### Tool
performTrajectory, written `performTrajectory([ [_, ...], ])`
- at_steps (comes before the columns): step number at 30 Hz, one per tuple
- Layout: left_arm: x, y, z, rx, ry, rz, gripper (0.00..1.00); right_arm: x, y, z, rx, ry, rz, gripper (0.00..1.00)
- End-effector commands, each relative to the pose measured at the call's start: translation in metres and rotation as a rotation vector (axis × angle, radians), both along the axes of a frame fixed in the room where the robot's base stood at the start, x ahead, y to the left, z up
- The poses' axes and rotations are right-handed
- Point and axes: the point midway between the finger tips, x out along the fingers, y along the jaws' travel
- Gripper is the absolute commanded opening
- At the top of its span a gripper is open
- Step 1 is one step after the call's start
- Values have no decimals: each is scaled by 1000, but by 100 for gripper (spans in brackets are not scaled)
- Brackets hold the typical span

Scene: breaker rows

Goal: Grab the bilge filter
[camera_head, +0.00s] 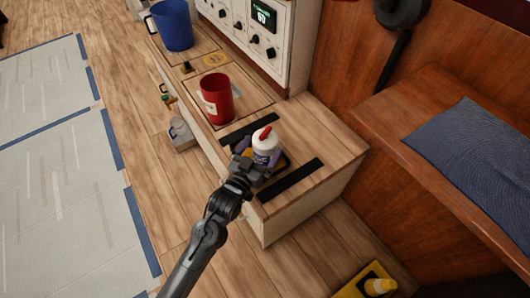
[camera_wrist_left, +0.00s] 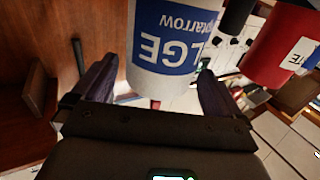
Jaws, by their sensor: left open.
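The bilge filter (camera_head: 266,142) is a white container with a red top. It stands near the right end of the wooden counter, between two black strips. In the left wrist view the filter (camera_wrist_left: 168,45) fills the upper middle, and its blue label shows upside-down letters ending in "LGE". My left gripper (camera_head: 257,162) is at the filter, with its dark fingers open on either side of it. In the left wrist view some space shows between the right finger and the filter. The filter's lower part is partly hidden by the gripper in the head view. My right gripper is not in view.
A red bucket (camera_head: 215,100) with a white label stands on the counter just behind the filter, and a blue bucket (camera_head: 172,28) farther back. A control panel (camera_head: 245,30) rises behind them. A bench with a blue cushion (camera_head: 470,145) is at right.

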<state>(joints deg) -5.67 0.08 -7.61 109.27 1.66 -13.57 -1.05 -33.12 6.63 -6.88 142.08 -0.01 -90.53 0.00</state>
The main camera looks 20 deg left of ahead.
Motion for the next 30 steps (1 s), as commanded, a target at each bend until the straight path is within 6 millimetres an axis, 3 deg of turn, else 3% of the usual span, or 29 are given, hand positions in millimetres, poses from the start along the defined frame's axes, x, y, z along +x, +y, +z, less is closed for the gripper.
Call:
performTrajectory([
  [7, 29, -2, -1, -2, -1, 0, 100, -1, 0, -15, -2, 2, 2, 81],
  [17, 34, -2, 0, -1, 1, 0, 100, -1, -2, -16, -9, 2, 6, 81],
  [27, 34, -2, 0, -1, 0, 0, 49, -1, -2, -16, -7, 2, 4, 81],
  [30, 34, -2, 2, -1, -3, -1, 39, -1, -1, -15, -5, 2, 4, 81],
])
